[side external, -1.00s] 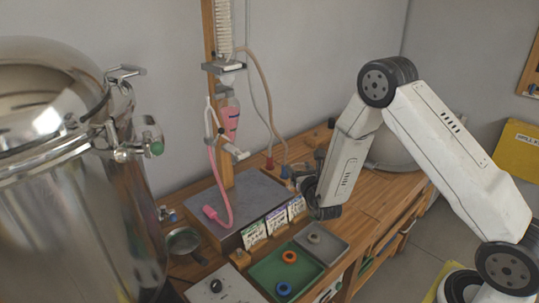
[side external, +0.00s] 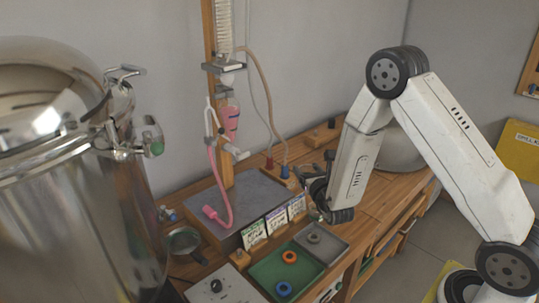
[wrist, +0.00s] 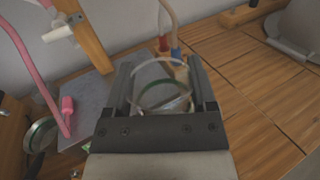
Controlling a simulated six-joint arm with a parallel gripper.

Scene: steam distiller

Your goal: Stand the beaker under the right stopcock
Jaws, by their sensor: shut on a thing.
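My gripper (wrist: 162,95) is shut on a clear glass beaker (wrist: 160,72), whose round rim shows between the two fingers in the wrist view. In the side view my gripper (side external: 318,190) is right of the grey slab, near its right corner; the beaker is hard to make out there. A white stopcock (side external: 238,153) sits below the pink-filled glass funnel (side external: 231,122), left of my gripper and above the slab. It shows at the upper left of the wrist view (wrist: 58,33). The beaker is apart from it.
The grey slab (side external: 250,190) has a pink hose (side external: 224,190) ending on it. Cards (side external: 276,221) stand along its front edge, with green (side external: 262,274) and grey trays (side external: 335,245) in front. A wooden post (side external: 227,170) and red and blue fittings (side external: 285,171) stand behind. A large metal tank (side external: 70,190) fills the left.

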